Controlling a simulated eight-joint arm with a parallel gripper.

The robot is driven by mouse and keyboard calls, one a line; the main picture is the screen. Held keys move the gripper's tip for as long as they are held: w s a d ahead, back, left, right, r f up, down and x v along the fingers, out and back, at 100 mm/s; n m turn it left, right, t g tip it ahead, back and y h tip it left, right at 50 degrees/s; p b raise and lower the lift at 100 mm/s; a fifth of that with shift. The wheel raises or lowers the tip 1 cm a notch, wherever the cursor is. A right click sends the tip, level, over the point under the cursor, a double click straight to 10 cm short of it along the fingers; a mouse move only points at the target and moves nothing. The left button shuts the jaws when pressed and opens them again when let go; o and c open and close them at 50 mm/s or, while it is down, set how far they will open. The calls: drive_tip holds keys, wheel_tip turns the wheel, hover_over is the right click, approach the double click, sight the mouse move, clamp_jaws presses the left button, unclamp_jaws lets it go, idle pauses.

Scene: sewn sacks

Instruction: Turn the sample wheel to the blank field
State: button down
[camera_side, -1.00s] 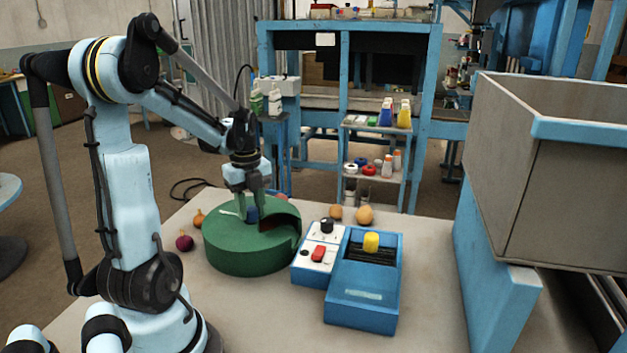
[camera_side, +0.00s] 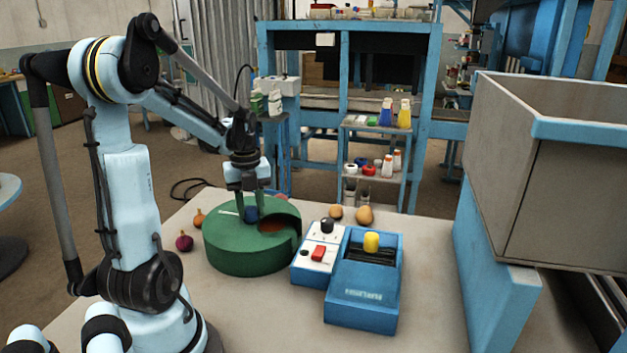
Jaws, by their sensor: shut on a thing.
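The sample wheel (camera_side: 248,256) is a green round drum standing on the pale table. A blue knob (camera_side: 251,214) sits at the middle of its top. My gripper (camera_side: 250,216) points down from above and is shut on the blue knob, with a finger on each side. A short pale mark lies on the top left of the knob. Other fields under the green cover are hidden.
A blue device (camera_side: 362,308) with a yellow knob and a white control panel (camera_side: 317,253) stand close to the drum's right. Onions (camera_side: 184,241) lie left, potatoes (camera_side: 364,215) behind. A grey bin (camera_side: 560,190) stands at right. The front table is clear.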

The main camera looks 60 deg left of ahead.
drive_tip(key=shift+d, duration=0.1)
drive_tip(key=c, duration=0.7)
unclamp_jaws()
drive_tip(key=shift+c, duration=0.2)
drive_tip(key=shift+r, duration=0.1)
wheel_tip(320, 180, up, 12)
drive_tip(key=shift+w+d+f+n+t, duration=1.05)
drive_tip(key=shift+d+n, duration=2.3)
drive_tip(key=shift+d, duration=0.9)
drive_tip(key=shift+w+d+f+n+t, duration=1)
drive_tip(key=shift+d+n+t, duration=0.35)
drive_tip(key=shift+d+n, duration=2.45)
drive_tip(key=shift+w+d+f+n+t, duration=1.05)
drive_tip(key=shift+d+n, duration=1.9)
drive_tip(key=shift+d, duration=1.7)
